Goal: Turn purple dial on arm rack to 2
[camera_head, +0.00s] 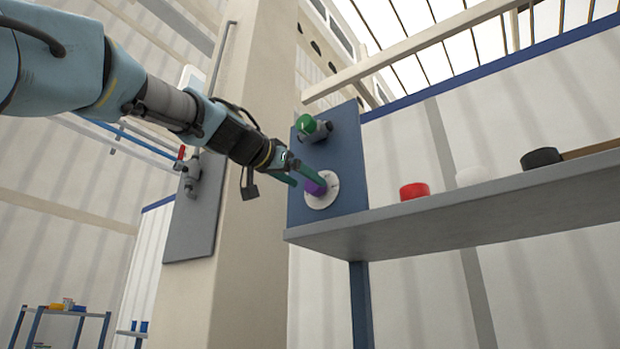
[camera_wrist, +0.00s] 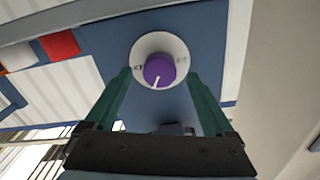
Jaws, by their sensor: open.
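The purple dial (camera_wrist: 159,69) sits on a round white plate (camera_wrist: 146,44) on a blue panel (camera_wrist: 105,40). A white pointer line on the dial faces the lower edge of the wrist view. Small marks show on the plate, too small to read. In the head view the dial (camera_head: 316,188) and plate (camera_head: 322,200) are on the panel below a green knob. My gripper (camera_head: 302,176) is in front of the dial, its green fingers pointing at it. In the wrist view the fingers (camera_wrist: 160,82) are apart, one on either side of the dial's lower part. Contact cannot be told.
The green knob (camera_head: 307,125) on a grey fitting sits above the dial. A grey shelf (camera_head: 470,218) extends right from the panel, holding a red object (camera_head: 413,191), a white one (camera_head: 469,176) and a black one (camera_head: 541,158). A beige column (camera_head: 250,250) stands left of the panel.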

